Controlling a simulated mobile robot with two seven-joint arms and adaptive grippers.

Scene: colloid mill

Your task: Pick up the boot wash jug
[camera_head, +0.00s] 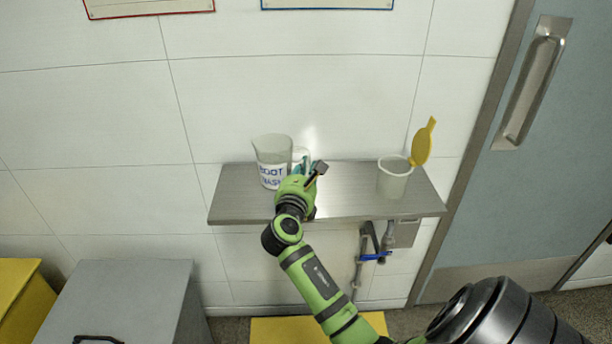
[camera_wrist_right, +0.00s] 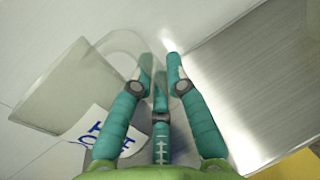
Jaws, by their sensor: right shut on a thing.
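The boot wash jug (camera_head: 270,160) is a translucent pale jug with a white label in blue letters. It stands upright on the left part of the metal shelf (camera_head: 345,195), near the wall. My right gripper (camera_head: 304,172) is at the jug's right side, at its handle. In the right wrist view the jug (camera_wrist_right: 70,80) lies to the left, and its handle loop runs between the teal fingers of my right gripper (camera_wrist_right: 161,75), which are shut on it. The fingers hide part of the handle. My left gripper is not in view.
A white container (camera_head: 394,180) with a raised yellow lid stands at the shelf's right end. A tap with a blue lever (camera_head: 375,257) is below the shelf. A grey bin (camera_head: 120,300) and a yellow bin (camera_head: 22,295) stand lower left. A door (camera_head: 545,150) is at right.

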